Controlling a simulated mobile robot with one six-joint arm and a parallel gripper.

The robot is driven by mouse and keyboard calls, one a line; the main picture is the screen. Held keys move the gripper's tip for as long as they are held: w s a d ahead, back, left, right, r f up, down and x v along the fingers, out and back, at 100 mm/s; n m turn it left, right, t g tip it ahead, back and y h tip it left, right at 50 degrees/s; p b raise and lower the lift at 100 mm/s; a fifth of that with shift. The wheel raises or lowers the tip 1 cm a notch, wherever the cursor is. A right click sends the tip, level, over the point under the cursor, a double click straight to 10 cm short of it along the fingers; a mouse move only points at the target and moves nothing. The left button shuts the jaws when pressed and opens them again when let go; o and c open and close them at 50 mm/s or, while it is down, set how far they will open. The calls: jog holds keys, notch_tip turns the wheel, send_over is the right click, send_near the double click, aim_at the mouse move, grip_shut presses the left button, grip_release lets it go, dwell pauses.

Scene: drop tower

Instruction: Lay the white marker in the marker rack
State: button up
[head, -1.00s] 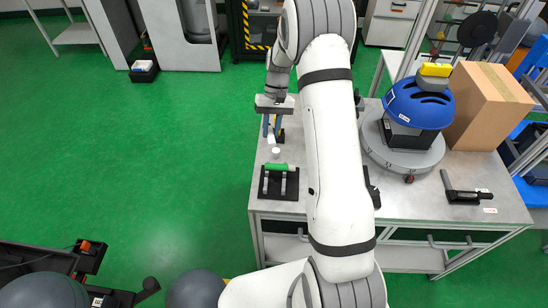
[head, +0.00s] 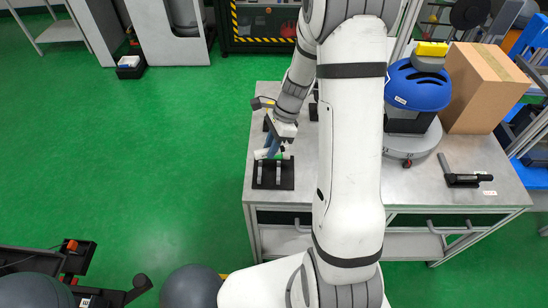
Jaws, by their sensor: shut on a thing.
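The marker rack (head: 273,183) is a black base with two light upright supports, near the left front corner of the grey table. My gripper (head: 272,149) has blue fingers and is low over the rack's far side. It is shut on the white marker (head: 261,154), whose white end shows left of the fingers. A small green part (head: 284,154) shows right of the fingers, at the rack's far edge; the fingers hide the middle. I cannot tell whether the white marker touches the rack.
On the table (head: 420,190), a blue helmet (head: 418,87) sits on a grey round stand beside a cardboard box (head: 484,88). A black-handled tool (head: 465,178) lies at the right. My arm covers the table's middle. Green floor is open at left.

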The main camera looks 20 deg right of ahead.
jog(key=shift+s+d+f+m+t+y+b, duration=0.15)
jog(key=shift+s+f+m+b, duration=0.25)
jog(key=shift+f+m+b, duration=0.45)
jog(key=shift+s+a+f+m+t+y+b, duration=0.1)
jog(key=shift+s+f+m+b, duration=0.35)
jog(key=shift+f+b, duration=0.8)
jog(key=shift+s+d+f+m+t+y+b, duration=0.15)
jog(key=shift+s+f+m+b, duration=0.4)
jog(key=shift+f, duration=0.85)
jog(key=shift+w+f+m, duration=0.1)
jog(key=shift+w+m, duration=0.1)
jog(key=shift+m, duration=0.05)
jog(key=o, duration=0.9)
notch_tip(320, 180, up, 7)
jog(key=p, duration=0.6)
